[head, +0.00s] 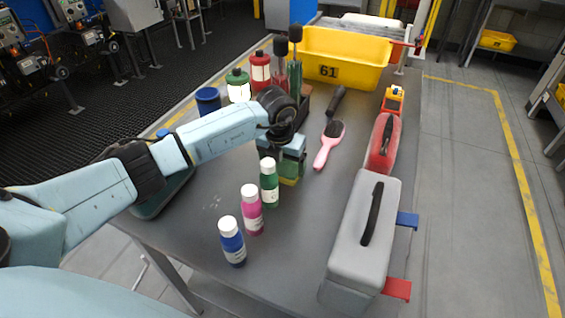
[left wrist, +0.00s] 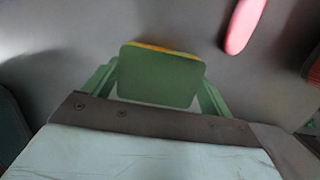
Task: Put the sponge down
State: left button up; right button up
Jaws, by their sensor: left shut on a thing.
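The sponge (head: 289,181) is green with a yellow layer. It shows just below my left gripper (head: 287,168) near the middle of the grey table (head: 215,200) in the head view. In the left wrist view, the green face of the sponge (left wrist: 160,75) fills the space between the two green fingers of my left gripper (left wrist: 158,88), with a yellow-orange strip along its far edge. The gripper is shut on it. I cannot tell whether the sponge touches the table. My right gripper is not in view.
Green (head: 269,183), pink (head: 251,210) and blue (head: 232,242) bottles stand just in front of the gripper. A pink brush (head: 328,145) lies to its right. A grey case (head: 362,230) stands at the right front, a yellow bin (head: 345,65) at the back.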

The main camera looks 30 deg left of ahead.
aim_at(280, 170)
pick_arm(q)
jog(key=o, duration=0.7)
jog(key=shift+f, duration=0.15)
jog(key=shift+c, duration=0.2)
jog(key=shift+o, duration=0.3)
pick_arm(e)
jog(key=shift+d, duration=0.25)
pick_arm(q)
jog(key=shift+r, duration=0.25)
notch_tip(280, 170, up, 12)
jog(key=s+p, duration=0.1)
jog(key=shift+s+f, duration=0.15)
jog(key=shift+s, duration=0.25)
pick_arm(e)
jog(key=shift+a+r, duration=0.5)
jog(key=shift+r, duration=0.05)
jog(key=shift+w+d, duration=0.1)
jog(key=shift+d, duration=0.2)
